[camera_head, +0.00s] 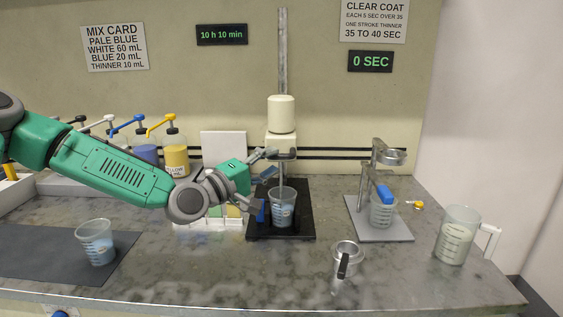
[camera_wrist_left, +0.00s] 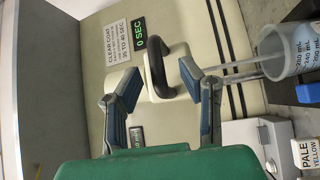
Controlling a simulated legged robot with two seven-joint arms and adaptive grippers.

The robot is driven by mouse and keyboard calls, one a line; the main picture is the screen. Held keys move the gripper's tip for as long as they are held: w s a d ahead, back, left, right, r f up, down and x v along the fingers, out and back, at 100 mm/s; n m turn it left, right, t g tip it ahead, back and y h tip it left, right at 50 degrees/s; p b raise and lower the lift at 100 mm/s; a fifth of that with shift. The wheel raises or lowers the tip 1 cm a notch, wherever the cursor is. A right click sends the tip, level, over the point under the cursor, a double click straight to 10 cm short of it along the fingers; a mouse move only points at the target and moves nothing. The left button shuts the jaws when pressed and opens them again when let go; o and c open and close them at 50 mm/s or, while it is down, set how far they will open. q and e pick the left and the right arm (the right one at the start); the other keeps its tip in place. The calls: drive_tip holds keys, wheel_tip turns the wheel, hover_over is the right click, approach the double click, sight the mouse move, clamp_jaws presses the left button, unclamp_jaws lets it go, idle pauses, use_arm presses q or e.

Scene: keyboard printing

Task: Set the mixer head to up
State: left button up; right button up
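The mixer stands at the back middle, with a cream head (camera_head: 281,114) on a grey post and a dark handle (camera_head: 284,155) at its lower front. Its stirring shaft reaches down into a cup of blue liquid (camera_head: 281,208) on the black base (camera_head: 265,231). My left gripper (camera_head: 266,191) is beside the shaft, just left of and below the handle, fingers spread. In the left wrist view the dark handle loop (camera_wrist_left: 156,68) shows between and beyond the open fingers (camera_wrist_left: 158,90); I cannot tell whether they touch it. My right gripper is not in view.
Pump bottles, including a yellow one (camera_head: 176,155), stand behind my left arm. Another cup (camera_head: 96,242) sits on the dark mat at left. A metal cup (camera_head: 346,260) stands front right of the base. A stand (camera_head: 380,231) and a clear pitcher (camera_head: 456,236) are at right.

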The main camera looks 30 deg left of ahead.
sight(283, 157)
use_arm(q)
drive_tip(key=x, duration=0.2)
drive_tip(key=shift+w, duration=0.3)
drive_tip(key=shift+w+d, duration=0.15)
drive_tip(key=shift+w, duration=0.15)
drive_tip(key=shift+w+d+r, duration=0.15)
drive_tip(key=shift+d, duration=0.15)
drive_tip(key=shift+a, duration=0.15)
clamp_jaws()
